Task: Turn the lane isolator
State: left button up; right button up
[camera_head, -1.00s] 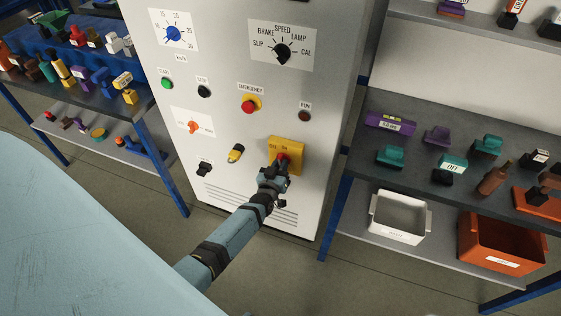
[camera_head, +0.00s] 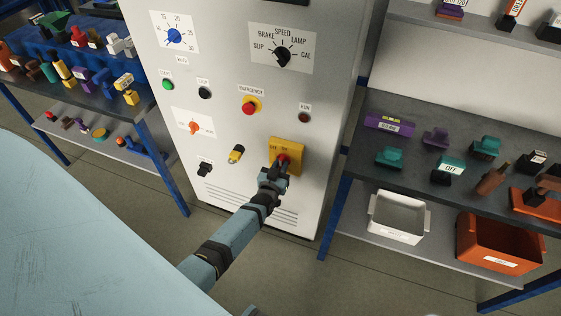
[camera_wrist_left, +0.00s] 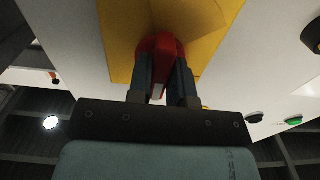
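The lane isolator is a red knob (camera_head: 284,158) on a yellow plate (camera_head: 293,146) marked OFF and ON, low on the right of the grey cabinet front. In the left wrist view the red knob (camera_wrist_left: 161,47) sits between the two dark fingers of my left gripper (camera_wrist_left: 166,78), with one finger against each side. In the head view my left gripper (camera_head: 280,169) reaches up to the knob from below and hides its lower part. I cannot tell which mark the knob points to. My right gripper is not seen.
The cabinet (camera_head: 225,60) also carries a red emergency button (camera_head: 249,107), a yellow-and-black switch (camera_head: 237,154), an orange knob (camera_head: 194,127) and a black selector (camera_head: 283,56). Shelves with loose parts stand either side. A white bin (camera_head: 398,236) and an orange bin (camera_head: 500,262) sit lower right.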

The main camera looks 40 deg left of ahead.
pick_arm(q)
jog(key=o, duration=0.3)
jog(key=shift+o, duration=0.2)
jog(key=v, duration=1.4)
jog(key=shift+a, duration=0.1)
jog(key=s+d+r+m+g+h+p, duration=0.5)
jog(key=s+d+r+p, duration=0.4)
jog(key=s+d+r, duration=0.4)
jog(key=g+h, duration=0.1)
jog(key=h, duration=0.1)
jog(key=shift+s+d+r+m+h+p, duration=0.3)
jog(key=shift+s+d+r+p, duration=0.05)
jog(key=shift+s+d+p, duration=0.05)
